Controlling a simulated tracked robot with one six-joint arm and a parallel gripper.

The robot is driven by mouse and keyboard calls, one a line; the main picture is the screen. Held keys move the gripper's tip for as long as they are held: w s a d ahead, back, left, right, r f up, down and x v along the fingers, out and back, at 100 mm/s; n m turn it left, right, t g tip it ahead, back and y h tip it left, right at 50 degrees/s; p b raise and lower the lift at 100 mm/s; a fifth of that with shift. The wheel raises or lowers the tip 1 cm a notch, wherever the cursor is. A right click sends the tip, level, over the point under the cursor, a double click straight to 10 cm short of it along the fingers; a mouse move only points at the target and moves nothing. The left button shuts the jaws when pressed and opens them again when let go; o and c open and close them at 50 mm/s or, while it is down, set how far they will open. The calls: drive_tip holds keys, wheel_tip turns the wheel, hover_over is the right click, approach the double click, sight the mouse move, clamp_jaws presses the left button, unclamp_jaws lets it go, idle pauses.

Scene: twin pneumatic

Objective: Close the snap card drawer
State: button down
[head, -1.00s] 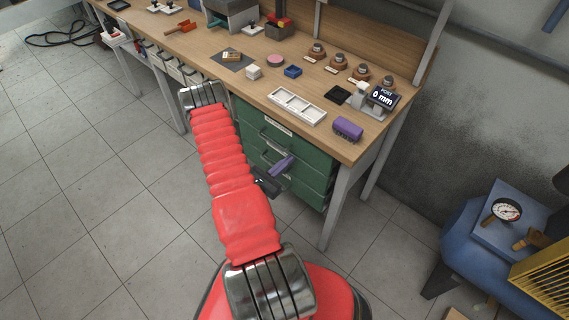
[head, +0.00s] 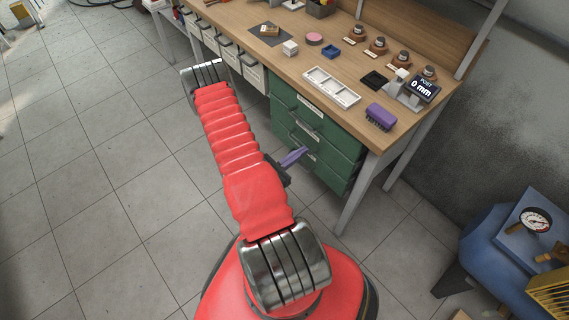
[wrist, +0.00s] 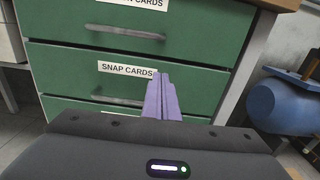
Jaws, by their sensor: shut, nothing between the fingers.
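The snap card drawer (wrist: 70,68) is a green drawer front with a "SNAP CARDS" label and a grey bar handle below it in the wrist view. It sits second of the visible fronts and looks about level with the one above; a small gap cannot be ruled out. It also shows in the head view (head: 327,150), partly hidden by my fingers. My gripper (wrist: 161,76) has purple fingers, shut together and empty. They point toward this drawer, their tips covering the label's right end. In the head view my gripper (head: 306,150) looks apart from the front; contact is unclear.
Another green drawer (wrist: 200,27) is above and one (wrist: 65,107) below. The workbench top (head: 345,112) carries a white tray (head: 331,87), a purple brush-like block (head: 380,116) and a display post (head: 423,88). A blue tank (head: 480,235) stands at right. Floor at left is clear.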

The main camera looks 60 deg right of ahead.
drive_tip(key=v, duration=0.7)
idle(0.8)
